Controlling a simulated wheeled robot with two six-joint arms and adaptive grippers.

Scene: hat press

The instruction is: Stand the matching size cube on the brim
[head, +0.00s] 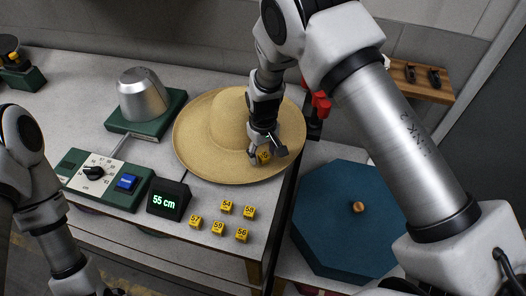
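The straw hat (213,127) lies brim down on the grey table, crown up. The size display (168,199) reads 55 cm. My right gripper (266,155) is over the front right of the brim, pointing down, with its fingers on either side of a yellow cube (264,157). The cube is at the brim surface; its number is too small to read, and I cannot tell whether it bears on the brim. Several other yellow cubes stand in front of the hat, among them 54 (226,207), 58 (249,212) and 56 (241,235). My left gripper (108,291) is barely in view at the bottom edge.
A metal hat block (143,96) on a green base stands left of the hat. A control panel with a dial and blue button (126,183) is at front left. A blue octagonal box (340,215) stands right of the table edge. A wooden rack (425,84) is behind.

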